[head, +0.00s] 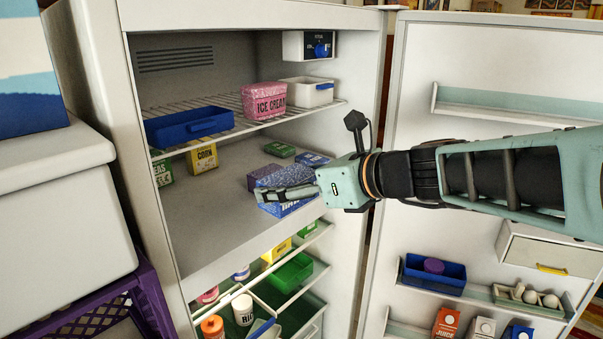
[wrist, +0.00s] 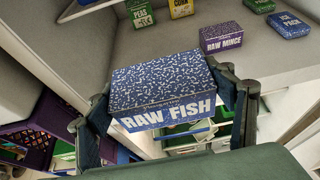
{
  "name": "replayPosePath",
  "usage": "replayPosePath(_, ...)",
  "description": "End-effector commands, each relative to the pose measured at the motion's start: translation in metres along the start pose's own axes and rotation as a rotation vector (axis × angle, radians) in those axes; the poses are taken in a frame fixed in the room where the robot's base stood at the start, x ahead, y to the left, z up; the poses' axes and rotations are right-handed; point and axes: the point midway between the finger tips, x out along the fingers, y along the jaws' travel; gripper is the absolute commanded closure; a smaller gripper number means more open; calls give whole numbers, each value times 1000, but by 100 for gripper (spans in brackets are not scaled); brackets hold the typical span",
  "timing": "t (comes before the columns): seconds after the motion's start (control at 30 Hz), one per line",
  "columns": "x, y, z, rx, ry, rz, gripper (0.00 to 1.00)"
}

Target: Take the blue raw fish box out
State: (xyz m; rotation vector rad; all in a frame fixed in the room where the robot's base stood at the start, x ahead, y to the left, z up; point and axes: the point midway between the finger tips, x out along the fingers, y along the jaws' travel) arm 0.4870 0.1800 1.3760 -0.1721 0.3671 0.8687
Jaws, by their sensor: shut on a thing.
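The blue raw fish box (wrist: 160,90), speckled white on top with "RAW FISH" on its front, fills the middle of the wrist view. My gripper (wrist: 168,98) is shut on it, with one finger at each side. In the head view the box (head: 287,177) is at the front of the fridge's middle compartment, partly hidden by my gripper (head: 290,192). In the wrist view, shelf gaps below show past its front edge. I cannot tell how far it is off the compartment floor.
A purple raw mince box (wrist: 221,37), a blue ice pack (wrist: 288,25) and a green box (head: 279,150) lie behind. Peas (wrist: 140,12) and corn (head: 202,159) boxes stand left. A wire shelf (head: 240,122) is above. The open fridge door (head: 480,60) is at right.

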Motion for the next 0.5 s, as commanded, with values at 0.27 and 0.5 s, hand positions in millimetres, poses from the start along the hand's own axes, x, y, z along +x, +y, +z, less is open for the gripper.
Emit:
replayPosePath(0.27,-40,-1,-15,0,-3,-3,52)
replayPosePath(0.5,-72,0,-29,0,-2,-3,52)
